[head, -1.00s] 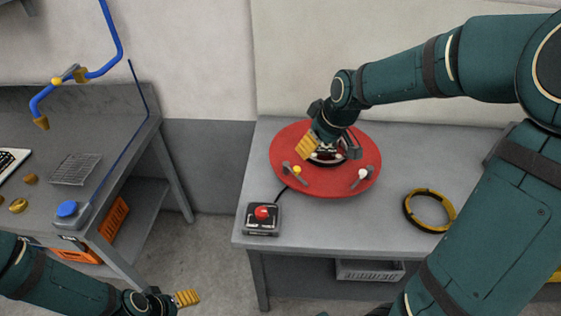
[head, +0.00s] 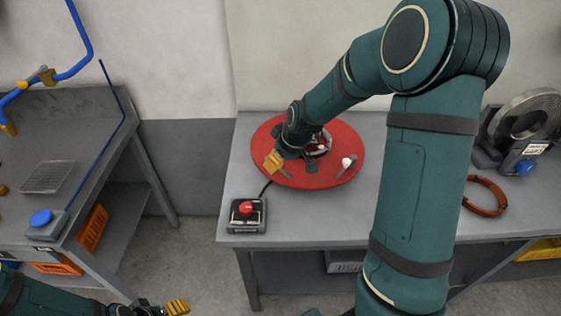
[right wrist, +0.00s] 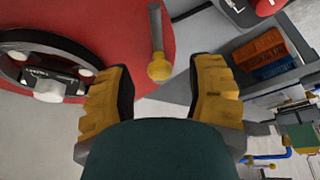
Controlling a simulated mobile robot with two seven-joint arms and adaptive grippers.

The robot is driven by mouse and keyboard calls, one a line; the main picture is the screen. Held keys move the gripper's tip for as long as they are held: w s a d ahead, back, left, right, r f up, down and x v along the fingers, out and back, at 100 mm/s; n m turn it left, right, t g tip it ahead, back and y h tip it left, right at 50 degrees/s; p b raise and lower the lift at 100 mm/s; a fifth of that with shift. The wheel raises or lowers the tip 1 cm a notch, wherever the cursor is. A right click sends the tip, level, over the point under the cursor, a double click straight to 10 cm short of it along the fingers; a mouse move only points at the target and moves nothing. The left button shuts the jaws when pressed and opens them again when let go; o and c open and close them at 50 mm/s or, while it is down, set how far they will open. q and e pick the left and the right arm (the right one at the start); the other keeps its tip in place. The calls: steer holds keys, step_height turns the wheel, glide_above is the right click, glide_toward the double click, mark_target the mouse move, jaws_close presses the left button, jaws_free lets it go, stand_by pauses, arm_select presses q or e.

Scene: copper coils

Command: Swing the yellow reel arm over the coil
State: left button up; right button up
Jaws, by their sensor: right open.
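The red reel disc (head: 335,181) lies on the grey bench, and it also shows in the right wrist view (right wrist: 125,30). The yellow reel arm (right wrist: 156,35) is a grey lever with a yellow knob at the disc's edge; my gripper mostly hides it in the head view. The knob appears between the two open fingers of my right gripper (head: 273,161), with visible gaps. A second arm has a white knob (head: 347,163). A dark ring surrounds the hub (right wrist: 28,62); I cannot tell whether it is the coil. My left gripper (head: 177,306) is low, far from the reel.
A red button box (head: 247,221) stands at the bench's left front corner. A copper ring (head: 500,205) and a grey machine (head: 525,115) are at the right. My right arm hides the bench's middle. A second bench (head: 85,120) stands left, across a floor gap.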

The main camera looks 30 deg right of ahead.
steer(key=shift+w+f, duration=0.1)
steer(key=shift+f, duration=0.1)
jaws_close()
stand_by(0.4)
